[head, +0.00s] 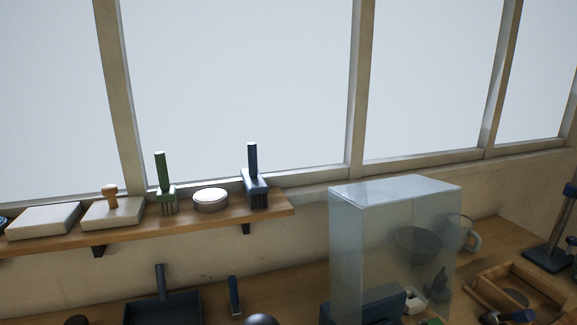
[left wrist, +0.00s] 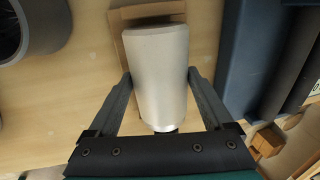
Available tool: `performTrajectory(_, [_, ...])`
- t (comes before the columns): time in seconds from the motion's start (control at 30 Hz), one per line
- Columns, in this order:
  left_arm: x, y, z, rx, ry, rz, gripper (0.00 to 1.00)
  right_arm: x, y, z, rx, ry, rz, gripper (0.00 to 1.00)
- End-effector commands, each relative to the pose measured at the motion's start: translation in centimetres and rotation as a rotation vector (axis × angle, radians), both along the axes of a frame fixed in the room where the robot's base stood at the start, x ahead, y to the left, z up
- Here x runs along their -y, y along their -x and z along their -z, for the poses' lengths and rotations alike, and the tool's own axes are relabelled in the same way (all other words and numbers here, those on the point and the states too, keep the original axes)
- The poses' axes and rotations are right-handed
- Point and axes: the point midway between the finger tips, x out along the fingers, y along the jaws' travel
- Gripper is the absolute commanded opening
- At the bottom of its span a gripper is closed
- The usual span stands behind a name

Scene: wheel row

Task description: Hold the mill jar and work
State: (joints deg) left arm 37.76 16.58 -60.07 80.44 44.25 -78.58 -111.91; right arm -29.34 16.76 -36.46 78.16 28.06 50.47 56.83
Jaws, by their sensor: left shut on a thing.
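In the left wrist view my left gripper (left wrist: 159,77) has its two fingers on either side of a pale grey cylinder, the mill jar (left wrist: 160,50), and is shut on it. The jar's far end lies over a brown block-like thing (left wrist: 122,18); whether they touch cannot be told. A small dark part shows at the jar's near end, mostly hidden by the gripper body. In the head view neither gripper can be made out, and the jar cannot be picked out there. My right gripper is in no view.
A dark round vessel (left wrist: 30,25) and a blue-grey machine body (left wrist: 250,60) flank the jar. In the head view, a clear case (head: 345,245) stands on the bench, with a wooden tray (head: 545,287) to its right. A wall shelf (head: 275,208) holds brushes and boxes.

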Motion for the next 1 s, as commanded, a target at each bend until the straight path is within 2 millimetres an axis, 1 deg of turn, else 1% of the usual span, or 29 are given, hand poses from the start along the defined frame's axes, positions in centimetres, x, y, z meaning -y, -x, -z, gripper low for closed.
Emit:
performTrajectory(0.07, [-0.1,0.0,0.1,-0.002,-0.003,-0.001,0.45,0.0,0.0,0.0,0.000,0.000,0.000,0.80])
performTrajectory(0.1, [-0.1,0.0,0.1,-0.002,-0.003,-0.001,0.80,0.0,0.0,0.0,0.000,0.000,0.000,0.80])
performTrajectory(0.2, [-0.1,0.0,0.1,-0.002,-0.003,-0.001,0.69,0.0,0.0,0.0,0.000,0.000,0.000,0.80])
performTrajectory(0.23, [-0.1,0.0,0.1,-0.002,-0.003,-0.001,0.67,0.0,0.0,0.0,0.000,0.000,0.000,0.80])
performTrajectory(0.37, [-0.1,0.0,0.1,-0.002,-0.003,-0.001,0.67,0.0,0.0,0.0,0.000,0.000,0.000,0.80])
performTrajectory(0.4, [-0.1,0.0,0.1,-0.002,-0.003,-0.001,0.88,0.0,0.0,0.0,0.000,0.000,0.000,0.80])
performTrajectory(0.5, [-0.1,0.0,0.1,-0.002,-0.002,-0.001,0.99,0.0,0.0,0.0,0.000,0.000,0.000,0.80])
performTrajectory(0.77, [0.0,0.0,0.0,0.000,-0.001,0.000,1.00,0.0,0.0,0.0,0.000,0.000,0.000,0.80])
performTrajectory(1.0, [-0.3,0.0,-1.3,0.002,0.000,-0.001,1.00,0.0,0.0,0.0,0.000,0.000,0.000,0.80])
